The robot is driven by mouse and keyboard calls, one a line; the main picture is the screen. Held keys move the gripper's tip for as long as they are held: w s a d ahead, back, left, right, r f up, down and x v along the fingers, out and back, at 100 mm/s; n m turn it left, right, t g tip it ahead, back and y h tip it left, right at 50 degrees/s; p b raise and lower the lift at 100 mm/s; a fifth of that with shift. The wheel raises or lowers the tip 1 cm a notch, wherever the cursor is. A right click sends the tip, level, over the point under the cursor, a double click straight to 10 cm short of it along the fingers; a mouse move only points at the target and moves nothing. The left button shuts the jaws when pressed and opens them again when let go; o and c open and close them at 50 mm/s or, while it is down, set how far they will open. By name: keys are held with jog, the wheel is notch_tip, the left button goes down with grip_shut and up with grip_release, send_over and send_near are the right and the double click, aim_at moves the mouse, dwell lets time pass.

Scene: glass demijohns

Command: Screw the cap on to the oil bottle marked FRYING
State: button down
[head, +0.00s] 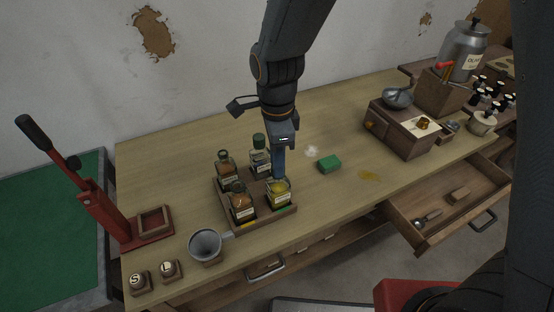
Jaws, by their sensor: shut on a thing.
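A wooden tray (262,220) on the bench holds several small labelled glass bottles. A bottle of yellow oil (279,196) stands upright at its front right. A bottle with a dark green cap (261,164) stands at the back right, and two brownish bottles stand at the back left (228,175) and front left (241,205). The label words are too small to read, so I cannot tell which is FRYING. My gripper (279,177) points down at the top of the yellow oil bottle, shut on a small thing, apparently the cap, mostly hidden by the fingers. I cannot tell whether it touches the neck.
A red lever press (90,190) stands at the left. An open drawer (440,208) juts out at the right.

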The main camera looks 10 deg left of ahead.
jog(key=c, duration=1.4)
grip_release()
jog(key=shift+r+p, duration=2.6)
jog(key=shift+r, duration=0.45)
